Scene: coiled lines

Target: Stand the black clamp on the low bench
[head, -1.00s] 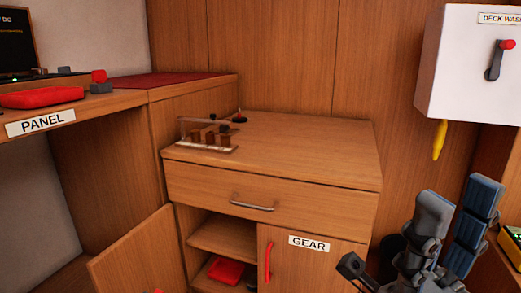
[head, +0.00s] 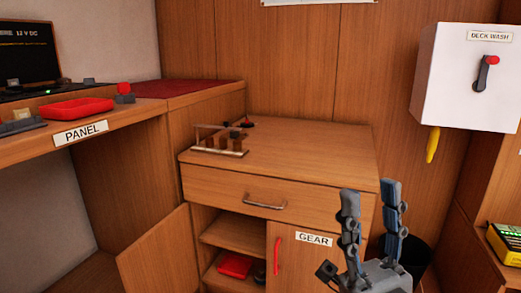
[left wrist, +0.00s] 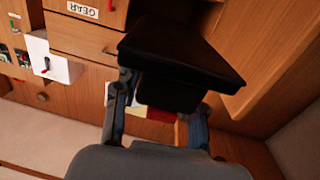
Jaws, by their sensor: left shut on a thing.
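In the left wrist view my left gripper (left wrist: 158,118) is shut on the black clamp (left wrist: 182,58). The clamp's narrow dark block lies between the fingers, and a wider black part sticks out beyond them. The left gripper and clamp do not show in the head view. My right gripper (head: 371,212) has its fingers apart and empty, in front of the drawer cabinet.
A small rack (head: 220,143) stands on the cabinet top's left part. The cabinet's left door (head: 155,255) hangs open. The panel counter (head: 40,145) at left carries a red tray (head: 77,108). A white deck wash box (head: 465,85) hangs at right. The cabinet top's middle and right are clear.

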